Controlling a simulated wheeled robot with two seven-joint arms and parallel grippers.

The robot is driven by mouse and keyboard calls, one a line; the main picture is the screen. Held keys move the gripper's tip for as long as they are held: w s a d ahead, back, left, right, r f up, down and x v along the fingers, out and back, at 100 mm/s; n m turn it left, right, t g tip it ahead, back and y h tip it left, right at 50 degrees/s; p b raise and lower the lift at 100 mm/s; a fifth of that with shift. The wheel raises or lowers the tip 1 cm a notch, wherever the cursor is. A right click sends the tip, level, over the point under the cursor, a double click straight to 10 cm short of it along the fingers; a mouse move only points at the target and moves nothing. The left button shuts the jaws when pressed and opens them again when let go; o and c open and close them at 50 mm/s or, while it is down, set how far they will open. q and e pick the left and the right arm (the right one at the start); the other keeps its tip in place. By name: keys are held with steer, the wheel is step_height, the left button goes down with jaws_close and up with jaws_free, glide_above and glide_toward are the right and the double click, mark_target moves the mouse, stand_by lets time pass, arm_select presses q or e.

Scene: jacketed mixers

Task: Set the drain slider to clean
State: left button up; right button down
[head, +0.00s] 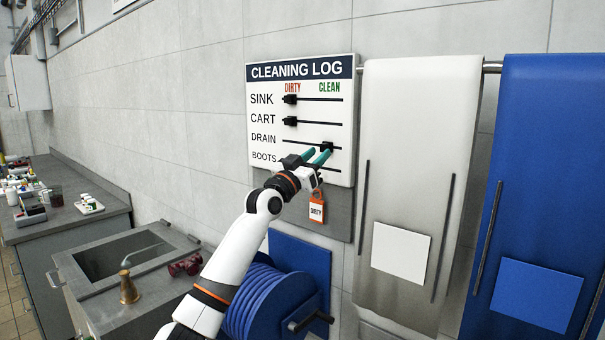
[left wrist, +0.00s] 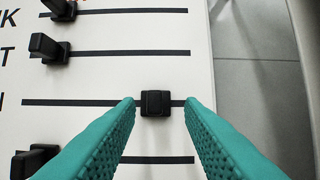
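The cleaning log board (head: 265,90) hangs on the wall with rows SINK, CART, DRAIN and BOOTS. The black drain slider (head: 327,146) sits on the right part of its track, below the CLEAN heading. The left wrist view shows the drain slider (left wrist: 156,103) close up, with a short piece of track to its right. My left gripper (head: 321,153) reaches the board from below. Its teal fingers (left wrist: 160,102) stand on either side of the slider with a visible gap on both sides, so it is open. My right gripper is not in view.
The sink slider (head: 290,99) and cart slider (head: 290,121) are at the DIRTY side. The boots slider (left wrist: 35,160) is at the left too. An orange DIRTY tag (head: 317,207) hangs below the board. White (head: 415,150) and blue (head: 550,170) aprons hang to the right.

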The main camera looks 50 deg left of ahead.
arm_select(q)
steer(key=b+v, duration=0.4)
steer(key=v, duration=0.6)
steer(key=shift+d, duration=0.1)
